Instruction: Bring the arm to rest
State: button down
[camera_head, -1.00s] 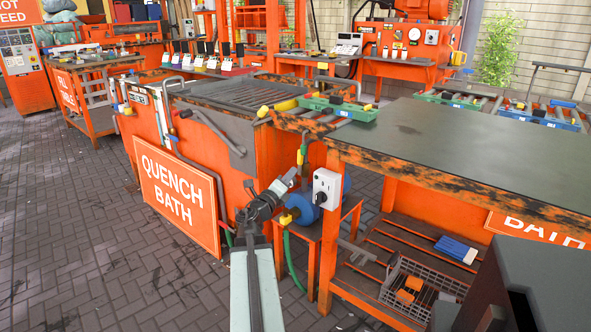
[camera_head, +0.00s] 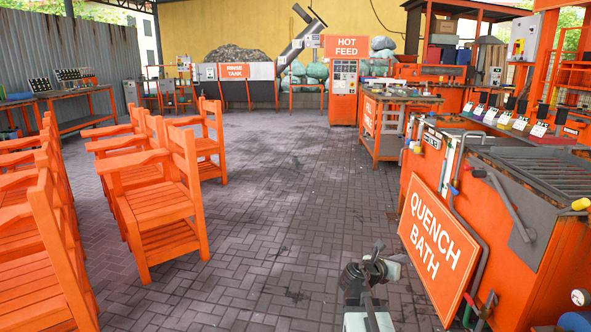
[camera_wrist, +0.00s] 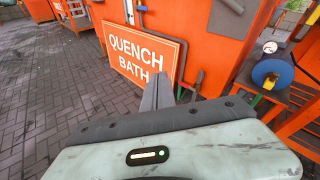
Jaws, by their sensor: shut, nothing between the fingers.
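My gripper (camera_head: 379,246) shows low in the head view, at the end of my arm, in front of the paved floor and to the left of the quench bath sign (camera_head: 437,240). Its fingers are shut and empty. In the wrist view the shut fingers (camera_wrist: 157,88) point ahead, overlapping the lower edge of the sign in the picture. Most of my arm behind the gripper is out of the head view.
The orange quench bath (camera_head: 480,190) stands close on the right. Orange chairs (camera_head: 165,190) stand in rows on the left. A wide paved aisle (camera_head: 290,170) lies clear between them, reaching back to the hot feed unit (camera_head: 344,90). A blue round object (camera_wrist: 272,72) shows at right.

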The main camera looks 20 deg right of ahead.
jog(key=w+a+f+m+g+y+p, duration=0.1)
jog(key=a+f+m+y, duration=0.3)
jog(key=a, duration=0.7)
jog(key=a+f+m+g+y, duration=0.1)
jog(key=a+f+m+y, duration=0.2)
jog(key=a+f+m, duration=0.5)
jog(key=s+a+f+m+g+y, duration=0.25)
jog(key=s+a+m, duration=0.25)
jog(key=a+m, duration=0.3)
jog(key=s+a+f+m+g+y, duration=0.2)
jog(key=s+a+m+y, duration=0.25)
jog(key=a, duration=0.55)
notch_tip(320, 180, up, 38)
jog(key=p, duration=3.8)
jog(key=shift+w+a+m, duration=0.15)
jog(key=shift+w+m, duration=0.2)
jog(key=shift+m, duration=0.1)
